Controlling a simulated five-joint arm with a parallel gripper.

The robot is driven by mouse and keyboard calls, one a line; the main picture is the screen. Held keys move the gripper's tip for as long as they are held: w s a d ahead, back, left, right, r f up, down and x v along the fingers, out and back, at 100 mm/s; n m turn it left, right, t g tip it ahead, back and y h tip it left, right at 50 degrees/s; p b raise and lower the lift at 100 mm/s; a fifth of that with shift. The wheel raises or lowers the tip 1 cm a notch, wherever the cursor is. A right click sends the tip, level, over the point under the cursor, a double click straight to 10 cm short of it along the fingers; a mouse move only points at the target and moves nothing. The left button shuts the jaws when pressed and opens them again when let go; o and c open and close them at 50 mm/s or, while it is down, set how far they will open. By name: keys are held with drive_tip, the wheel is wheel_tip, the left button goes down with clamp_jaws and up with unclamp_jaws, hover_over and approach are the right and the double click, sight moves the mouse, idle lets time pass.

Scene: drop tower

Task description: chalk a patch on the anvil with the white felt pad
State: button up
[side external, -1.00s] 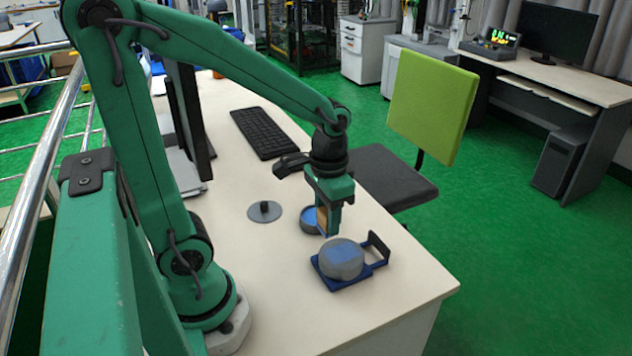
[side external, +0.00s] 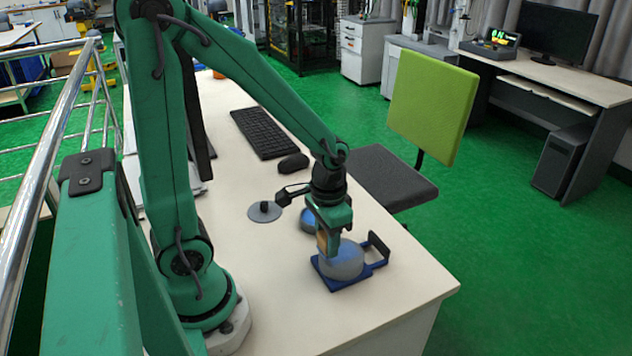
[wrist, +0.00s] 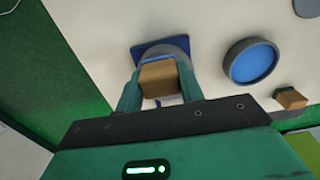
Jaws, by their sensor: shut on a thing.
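The anvil is a squat grey block (side external: 345,266) on a blue base plate (side external: 336,286) with a dark upright handle (side external: 379,244). Blue shows on its top. In the wrist view the blue base (wrist: 150,47) shows beyond the jaws. My gripper (side external: 328,246) is shut on a tan block (wrist: 158,80), the only part of the pad I can see. It is over the anvil's near-left part. The white felt face is hidden underneath, so I cannot tell whether it touches the anvil.
A round grey dish with blue inside (wrist: 252,63) stands close by, partly hidden behind my gripper in the side view. A second tan block (wrist: 291,98) lies near it.

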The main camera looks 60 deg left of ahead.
drive_tip(key=shift+f, duration=1.1)
drive_tip(key=shift+w+r, duration=0.3)
drive_tip(key=shift+w, duration=0.25)
drive_tip(key=shift+c, duration=0.4)
drive_tip(key=shift+w+f, duration=0.2)
drive_tip(key=shift+w, duration=3)
drive_tip(key=shift+s, duration=3.6)
drive_tip(key=shift+s+r, duration=0.1)
drive_tip(key=shift+s, duration=0.1)
drive_tip(key=shift+r, duration=3.95)
drive_tip(key=shift+w, duration=0.1)
